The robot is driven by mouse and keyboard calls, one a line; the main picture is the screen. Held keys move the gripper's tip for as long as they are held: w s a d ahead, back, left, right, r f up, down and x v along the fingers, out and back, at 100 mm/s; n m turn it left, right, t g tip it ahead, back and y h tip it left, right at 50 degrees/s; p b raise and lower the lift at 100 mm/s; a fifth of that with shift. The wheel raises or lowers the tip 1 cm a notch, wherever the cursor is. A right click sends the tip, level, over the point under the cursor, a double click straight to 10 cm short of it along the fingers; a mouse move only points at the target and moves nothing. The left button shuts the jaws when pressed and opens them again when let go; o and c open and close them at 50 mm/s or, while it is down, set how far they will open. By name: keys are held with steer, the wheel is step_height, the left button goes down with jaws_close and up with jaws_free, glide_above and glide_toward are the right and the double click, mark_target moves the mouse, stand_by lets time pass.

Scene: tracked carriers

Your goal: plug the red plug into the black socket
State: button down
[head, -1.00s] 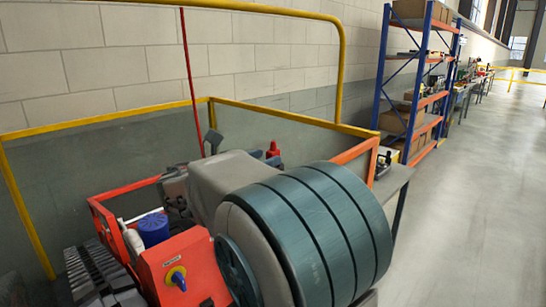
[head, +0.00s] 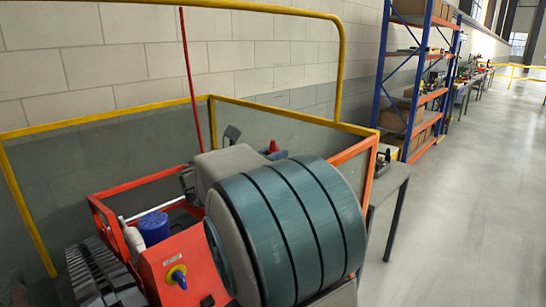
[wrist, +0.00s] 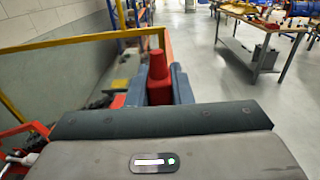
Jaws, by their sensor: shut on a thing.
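The red plug (wrist: 159,88) stands out between the two blue-grey fingers of my gripper (wrist: 160,80) in the wrist view, its narrower end pointing away. The fingers are shut on it. In the head view only a small red tip of the plug (head: 273,147) shows beyond my arm, which hides most of my gripper. I cannot pick out the black socket for sure. A small black part (head: 207,301) sits on the front of the orange-red box, partly cut off by my arm, and may be it.
The orange-red box (head: 160,258) carries a yellow and blue knob (head: 177,275). A blue cylinder (head: 153,227) stands behind it. Yellow rails (head: 300,115) and the wall lie beyond. A blue and orange shelf (head: 420,80) stands at back right.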

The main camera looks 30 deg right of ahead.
steer(key=shift+r, duration=0.1)
steer(key=shift+r, duration=0.55)
step_height(320, 180, up, 3)
steer(key=shift+f, duration=0.1)
steer(key=s+d+r+b, duration=0.1)
steer(key=s+r, duration=0.6)
steer(key=s, duration=0.4)
steer(key=shift+s+d+b, duration=0.3)
steer(key=shift+d+b, duration=0.05)
steer(key=c, duration=1.8)
jaws_free()
jaws_close()
steer(key=shift+r+p, duration=1.95)
steer(key=shift+r, duration=0.05)
